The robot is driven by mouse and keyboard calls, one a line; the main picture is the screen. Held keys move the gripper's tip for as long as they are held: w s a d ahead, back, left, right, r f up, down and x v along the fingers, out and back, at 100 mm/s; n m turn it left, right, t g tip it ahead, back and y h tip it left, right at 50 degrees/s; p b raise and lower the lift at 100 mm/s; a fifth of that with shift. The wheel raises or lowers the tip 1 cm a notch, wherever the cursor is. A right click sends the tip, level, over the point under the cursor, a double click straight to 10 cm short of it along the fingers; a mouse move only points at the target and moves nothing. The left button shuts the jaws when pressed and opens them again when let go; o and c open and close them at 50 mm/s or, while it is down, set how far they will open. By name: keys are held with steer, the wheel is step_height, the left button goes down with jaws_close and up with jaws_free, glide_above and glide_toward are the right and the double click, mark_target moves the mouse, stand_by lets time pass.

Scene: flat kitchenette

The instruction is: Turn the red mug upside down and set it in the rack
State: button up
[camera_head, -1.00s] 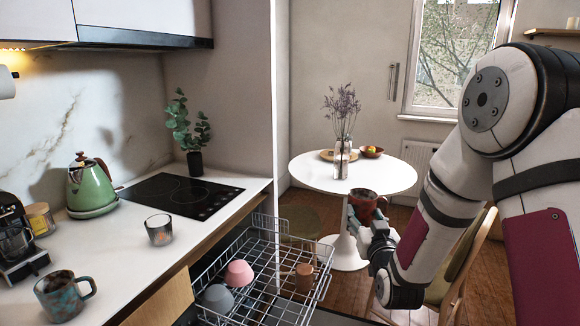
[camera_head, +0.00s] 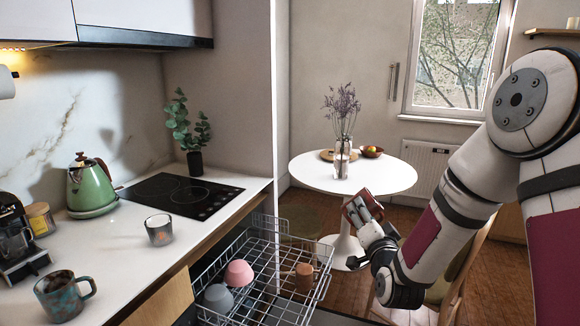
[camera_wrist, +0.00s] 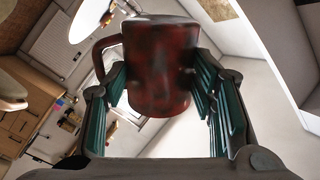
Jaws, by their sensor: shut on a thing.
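The red mug (camera_head: 359,209) is dark red and mottled, and is held in the air to the right of the rack, in front of the round table. It is tilted in the head view; I cannot tell which way its opening faces. In the wrist view the mug (camera_wrist: 158,68) sits between the teal fingers, with its handle on the left. My gripper (camera_head: 368,224) is shut on its body. The wire rack (camera_head: 262,305) is pulled out below the counter. It holds a pink cup (camera_head: 239,272), a grey cup (camera_head: 217,298) and a brown mug (camera_head: 304,278).
The counter (camera_head: 122,255) carries a teal mug (camera_head: 64,295), a glass (camera_head: 159,229) and a green kettle (camera_head: 92,186). The round white table (camera_head: 300,170) stands behind the mug. A chair (camera_head: 472,255) is partly behind my arm. The rack's front middle has bare wire.

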steer(key=m+p, duration=0.1)
steer(key=m, duration=0.7)
steer(key=shift+m+p, duration=0.4)
steer(key=m+p, duration=0.3)
steer(key=m, duration=0.6)
steer(key=shift+p, duration=0.3)
